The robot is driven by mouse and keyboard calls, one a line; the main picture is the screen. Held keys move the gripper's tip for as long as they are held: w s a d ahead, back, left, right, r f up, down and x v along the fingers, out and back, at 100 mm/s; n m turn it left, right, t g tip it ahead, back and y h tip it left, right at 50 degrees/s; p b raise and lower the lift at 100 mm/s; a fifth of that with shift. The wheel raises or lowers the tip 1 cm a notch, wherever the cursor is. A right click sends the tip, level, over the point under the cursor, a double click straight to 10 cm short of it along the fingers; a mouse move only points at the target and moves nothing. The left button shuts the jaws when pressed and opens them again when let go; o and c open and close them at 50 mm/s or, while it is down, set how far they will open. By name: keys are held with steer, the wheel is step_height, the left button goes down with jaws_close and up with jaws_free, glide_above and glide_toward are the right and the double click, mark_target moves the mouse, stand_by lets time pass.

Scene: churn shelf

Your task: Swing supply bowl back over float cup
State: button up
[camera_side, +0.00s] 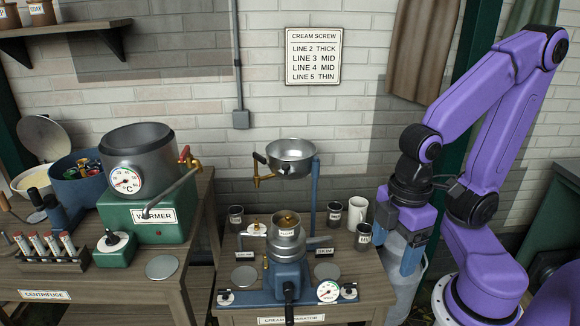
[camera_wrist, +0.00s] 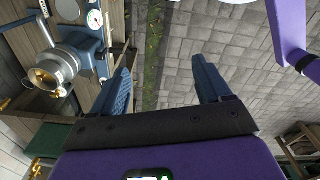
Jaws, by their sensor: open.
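The supply bowl (camera_side: 291,160) is a grey metal bowl with a brass tap on its left side. In the side view it sits high beside the top of a blue post (camera_side: 316,192), above and behind the float cup in the picture. The float cup (camera_side: 287,233) is a small metal cup with brass inside, on top of the blue cream separator (camera_side: 292,275). A metal vessel with brass inside (camera_wrist: 58,70) shows at the left of the wrist view. My gripper (camera_side: 396,250) is open and empty, right of the separator table; its spread fingers show in the wrist view (camera_wrist: 161,64).
Dark cups (camera_side: 364,237) and a white mug (camera_side: 357,213) stand at the table's right side, near my gripper. A gauge (camera_side: 328,291) sits at the separator's front right. The green warmer (camera_side: 150,218) with its pot stands on the left bench. Paving is below my fingers.

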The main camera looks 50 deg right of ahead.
steer(key=shift+c, duration=0.2)
steer(key=c, duration=0.4)
steer(key=shift+o, duration=0.2)
steer(key=w+a+r+m+t, duration=0.1)
steer(key=w+r+m, duration=0.15)
steer(key=w, duration=0.35)
steer(key=w+a+r+m, duration=0.1)
steer(key=w+a+m, duration=0.1)
steer(key=w+m, duration=0.3)
step_height(320, 180, up, 6)
steer(key=m+t+h, duration=0.1)
steer(key=m+h, duration=0.3)
steer(key=m, duration=1.2)
glide_above(286, 166)
steer(key=s+a, duration=0.4)
steer(key=a, duration=0.2)
steer(key=x, duration=1.6)
steer(key=shift+w+d+f, duration=0.1)
steer(key=shift+w+d, duration=0.2)
steer(key=shift+w, duration=0.05)
steer(key=shift+c, duration=0.4)
jaws_close()
